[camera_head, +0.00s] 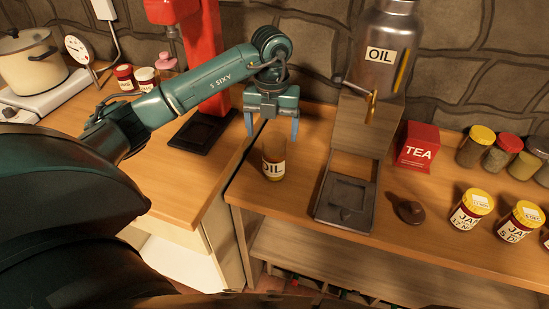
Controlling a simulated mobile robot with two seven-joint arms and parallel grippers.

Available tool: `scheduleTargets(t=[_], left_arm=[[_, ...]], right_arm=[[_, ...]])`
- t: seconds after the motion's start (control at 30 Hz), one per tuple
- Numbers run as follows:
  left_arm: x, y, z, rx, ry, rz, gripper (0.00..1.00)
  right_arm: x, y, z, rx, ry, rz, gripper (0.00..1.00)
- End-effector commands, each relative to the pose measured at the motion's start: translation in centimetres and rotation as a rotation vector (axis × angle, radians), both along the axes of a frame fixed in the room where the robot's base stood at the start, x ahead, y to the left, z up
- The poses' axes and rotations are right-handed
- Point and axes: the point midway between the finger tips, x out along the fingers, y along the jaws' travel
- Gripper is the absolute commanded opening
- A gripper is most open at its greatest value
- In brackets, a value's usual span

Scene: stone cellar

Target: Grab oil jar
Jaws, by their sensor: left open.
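The oil jar (273,168) is a small amber glass jar with a cream label reading "OIL". It stands upright on the wooden counter, near its front left corner. My left gripper (271,130) points down just above the jar, its blue-tipped fingers apart, one to each side of the jar's top in the picture. I cannot tell whether the fingertips reach down to the rim. Nothing is held. My right gripper does not show.
A metal "OIL" canister (385,50) with a tap sits on a wooden stand, with a dark tray (345,197) in front. A red TEA box (417,146) and several lidded jars (471,209) stand to the right. A red machine (200,50) stands behind my left arm. A gap separates the two counters.

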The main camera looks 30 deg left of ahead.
Motion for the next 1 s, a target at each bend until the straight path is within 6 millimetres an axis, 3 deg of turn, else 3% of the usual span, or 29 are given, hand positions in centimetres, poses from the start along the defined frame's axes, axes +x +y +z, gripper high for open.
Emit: scheduleTargets(t=[0.1,0.33,0.6,0.87,1.0], left_arm=[[0.0,0.0,-1.6,-0.001,0.002,0.000,0.81],[0.3,-0.1,-3.3,-0.002,0.002,-0.001,0.81],[0.8,-0.2,-7.0,-0.003,0.002,-0.002,0.81],[0.8,-0.2,-7.4,-0.004,-0.002,-0.003,0.81],[0.8,-0.2,-7.4,-0.003,-0.001,-0.003,0.72]], right_arm=[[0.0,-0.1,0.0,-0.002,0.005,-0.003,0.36],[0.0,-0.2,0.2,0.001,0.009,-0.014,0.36],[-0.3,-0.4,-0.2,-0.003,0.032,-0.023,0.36],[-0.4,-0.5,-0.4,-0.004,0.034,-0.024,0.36],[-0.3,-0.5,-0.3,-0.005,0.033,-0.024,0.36]])
